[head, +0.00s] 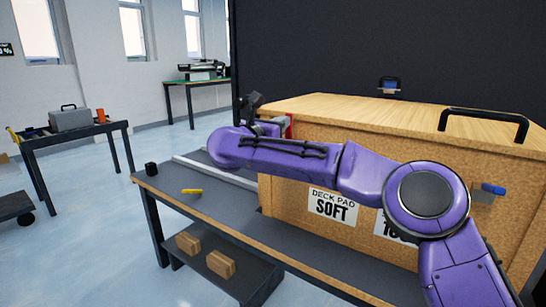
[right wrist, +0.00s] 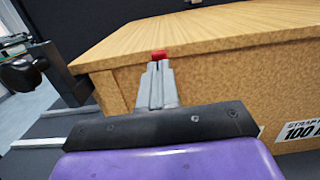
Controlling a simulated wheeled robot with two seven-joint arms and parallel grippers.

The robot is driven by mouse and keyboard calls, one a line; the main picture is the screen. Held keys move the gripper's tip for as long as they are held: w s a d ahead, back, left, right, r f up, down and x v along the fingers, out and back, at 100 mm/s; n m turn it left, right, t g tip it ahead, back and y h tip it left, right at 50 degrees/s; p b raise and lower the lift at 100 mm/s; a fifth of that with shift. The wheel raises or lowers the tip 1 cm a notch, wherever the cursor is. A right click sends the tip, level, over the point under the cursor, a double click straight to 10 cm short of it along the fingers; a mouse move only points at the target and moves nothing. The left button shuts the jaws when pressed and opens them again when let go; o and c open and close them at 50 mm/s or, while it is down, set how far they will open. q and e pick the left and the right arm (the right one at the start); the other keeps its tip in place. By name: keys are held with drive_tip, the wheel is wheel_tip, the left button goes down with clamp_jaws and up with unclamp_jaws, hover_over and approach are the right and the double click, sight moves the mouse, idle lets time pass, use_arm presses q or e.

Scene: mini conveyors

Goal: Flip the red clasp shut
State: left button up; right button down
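The red clasp (head: 289,127) is at the left end of the wooden chest (head: 345,143), mostly hidden behind my right arm in the head view. In the right wrist view, its red top (right wrist: 159,55) shows just beyond my fingertips, near the lid edge. My right gripper (head: 277,121) is at the clasp. In the right wrist view, the grey fingers of my right gripper (right wrist: 157,68) are together, with only a thin line between them. I cannot tell whether they touch the clasp. My left gripper is out of view.
The chest stands on a dark bench (head: 220,205), with a black handle (head: 487,121) on its lid. A blue clasp (head: 493,188) is on its front right. A yellow item (head: 192,191) and a black block (head: 151,169) lie on the bench's open left part.

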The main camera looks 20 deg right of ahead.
drive_tip(key=shift+d+r, duration=0.1)
drive_tip(key=shift+d, duration=0.05)
drive_tip(key=r+v, duration=0.1)
drive_tip(key=v, duration=1.3)
drive_tip(key=shift+b, duration=0.35)
